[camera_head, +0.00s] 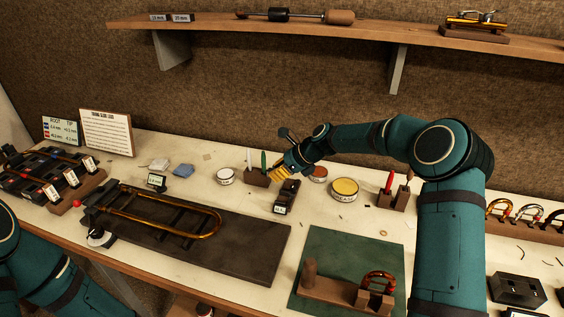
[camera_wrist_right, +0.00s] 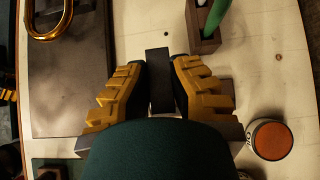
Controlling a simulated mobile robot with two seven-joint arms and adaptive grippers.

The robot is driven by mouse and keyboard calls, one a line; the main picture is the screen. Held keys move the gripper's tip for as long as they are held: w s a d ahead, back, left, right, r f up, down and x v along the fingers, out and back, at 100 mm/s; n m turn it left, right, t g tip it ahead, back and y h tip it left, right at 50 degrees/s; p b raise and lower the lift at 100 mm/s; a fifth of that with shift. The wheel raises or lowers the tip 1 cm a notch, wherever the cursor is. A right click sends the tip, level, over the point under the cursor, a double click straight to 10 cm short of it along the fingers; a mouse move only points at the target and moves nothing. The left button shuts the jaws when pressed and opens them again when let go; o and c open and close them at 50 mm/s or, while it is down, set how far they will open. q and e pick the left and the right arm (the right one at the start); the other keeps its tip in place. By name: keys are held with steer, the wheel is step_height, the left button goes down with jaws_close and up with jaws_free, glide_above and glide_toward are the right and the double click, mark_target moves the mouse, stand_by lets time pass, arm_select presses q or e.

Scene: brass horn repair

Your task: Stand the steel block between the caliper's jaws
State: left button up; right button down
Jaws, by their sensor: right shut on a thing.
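In the wrist view my right gripper (camera_wrist_right: 160,85) is shut on the steel block (camera_wrist_right: 159,62), a dark grey bar between the yellow-padded fingers. In the head view my right gripper (camera_head: 281,172) is over the back of the bench; I cannot make out the block there. The dark thing with a small pale readout, which looks like the caliper (camera_head: 284,197), stands just in front of the gripper. In the wrist view a grey bar, likely part of the caliper (camera_wrist_right: 88,142), passes behind the fingers. Its jaws are hidden. My left gripper is out of view.
A wooden holder (camera_head: 257,178) with a green-handled tool is close left of the gripper. Tins (camera_head: 344,190) stand to the right. The dark board with the brass slide (camera_head: 245,262) lies front left, the green mat (camera_head: 335,250) front right. A shelf (camera_head: 360,29) hangs above.

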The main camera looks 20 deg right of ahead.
steer(key=shift+s+d+f, duration=0.15)
steer(key=shift+d+f, duration=0.1)
steer(key=shift+a, duration=0.1)
steer(key=shift+r, duration=0.1)
steer(key=shift+f, duration=0.2)
steer(key=shift+f+b, duration=0.75)
steer(key=shift+f, duration=1.55)
steer(key=shift+p, duration=0.8)
